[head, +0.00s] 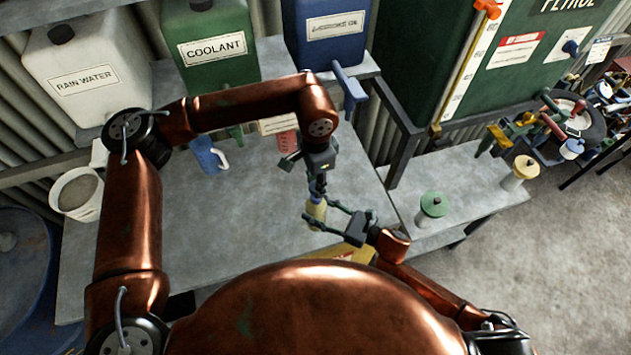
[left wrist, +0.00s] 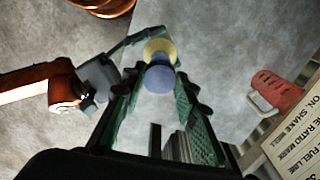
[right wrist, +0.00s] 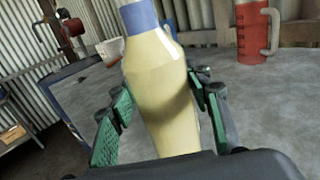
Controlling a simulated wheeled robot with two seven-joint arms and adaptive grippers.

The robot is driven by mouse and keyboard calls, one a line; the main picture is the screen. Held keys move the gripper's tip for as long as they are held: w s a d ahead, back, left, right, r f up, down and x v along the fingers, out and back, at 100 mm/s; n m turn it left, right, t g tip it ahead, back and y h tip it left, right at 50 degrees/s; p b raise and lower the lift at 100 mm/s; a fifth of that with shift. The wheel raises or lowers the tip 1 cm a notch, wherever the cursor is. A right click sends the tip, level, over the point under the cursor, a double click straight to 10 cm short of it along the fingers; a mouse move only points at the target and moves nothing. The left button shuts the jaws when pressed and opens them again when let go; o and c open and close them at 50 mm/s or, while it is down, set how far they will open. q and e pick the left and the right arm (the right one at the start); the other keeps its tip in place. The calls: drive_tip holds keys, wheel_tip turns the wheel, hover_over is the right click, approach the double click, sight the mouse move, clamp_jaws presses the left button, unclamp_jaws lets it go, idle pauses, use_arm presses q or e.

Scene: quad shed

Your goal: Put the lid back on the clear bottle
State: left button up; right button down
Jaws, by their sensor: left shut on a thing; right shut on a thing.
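The clear bottle (head: 317,212) looks pale yellow and stands upright, held above the bench by my right gripper (head: 322,221). In the right wrist view the bottle (right wrist: 160,90) fills the space between the green-padded fingers. My left gripper (head: 318,190) points down from above, shut on the blue lid (left wrist: 160,78). In the left wrist view the lid lines up with the yellow bottle (left wrist: 158,48) just beyond it. In the right wrist view the blue lid (right wrist: 138,15) is at the bottle's top with no gap showing; whether it is seated I cannot tell.
A blue jug (head: 207,156) and a red measuring jug (head: 287,142) stand at the back of the grey bench (head: 250,215). A white bucket (head: 77,192) is at the left. Green-lidded (head: 433,206) and yellow-lidded (head: 522,172) containers stand at right. The bench middle is clear.

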use_arm(q)
drive_tip(key=o, duration=0.7)
drive_tip(key=shift+r, duration=2.25)
drive_tip(key=shift+c, duration=0.3)
